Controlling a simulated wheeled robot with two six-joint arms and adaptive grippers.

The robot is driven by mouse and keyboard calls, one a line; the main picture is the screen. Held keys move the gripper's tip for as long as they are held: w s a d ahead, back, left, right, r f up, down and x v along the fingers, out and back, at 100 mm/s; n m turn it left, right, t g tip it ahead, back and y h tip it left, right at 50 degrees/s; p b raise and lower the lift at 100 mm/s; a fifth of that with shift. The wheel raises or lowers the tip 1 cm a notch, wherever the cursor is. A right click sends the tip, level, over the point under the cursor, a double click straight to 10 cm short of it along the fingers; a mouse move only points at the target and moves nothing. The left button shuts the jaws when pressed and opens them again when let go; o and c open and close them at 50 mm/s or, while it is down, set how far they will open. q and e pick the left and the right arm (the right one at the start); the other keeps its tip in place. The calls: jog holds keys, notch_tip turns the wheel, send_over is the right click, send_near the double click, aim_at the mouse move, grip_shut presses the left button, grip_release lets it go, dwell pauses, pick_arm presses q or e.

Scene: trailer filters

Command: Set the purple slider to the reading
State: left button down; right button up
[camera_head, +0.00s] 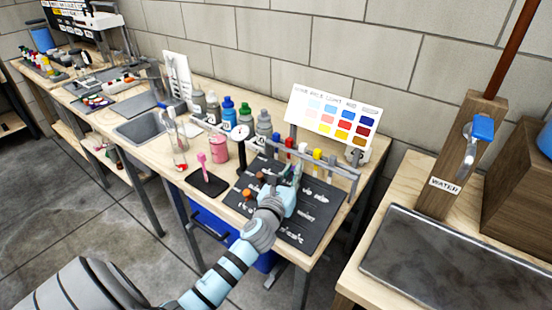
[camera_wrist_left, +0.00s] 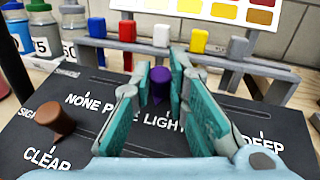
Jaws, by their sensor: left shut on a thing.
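The purple slider knob (camera_wrist_left: 160,85) stands upright on the black panel (camera_wrist_left: 75,90) in the left wrist view. It is between the two teal-lined fingers of my left gripper (camera_wrist_left: 168,95), which is shut on it. The labels NONE, a partly covered word starting with P, LIGHT and DEEP run along its row; the knob is behind the stretch between the P word and LIGHT. In the head view my left gripper (camera_head: 284,195) is over the panel (camera_head: 312,225) and hides the purple knob. My right gripper is in neither view.
A brown knob (camera_wrist_left: 55,118) stands nearer on the panel, by CLEAR. A grey rail (camera_head: 335,178) with coloured blocks runs behind. A colour chart (camera_head: 332,117) stands at the back. Bottles (camera_head: 228,112) and a pink cup (camera_head: 218,147) are to the left.

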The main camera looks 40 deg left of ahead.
pick_arm(q)
jog(key=shift+d, duration=0.7)
jog(key=c, duration=1.5)
grip_release()
jog(key=shift+c, duration=0.2)
jog(key=v, duration=1.2)
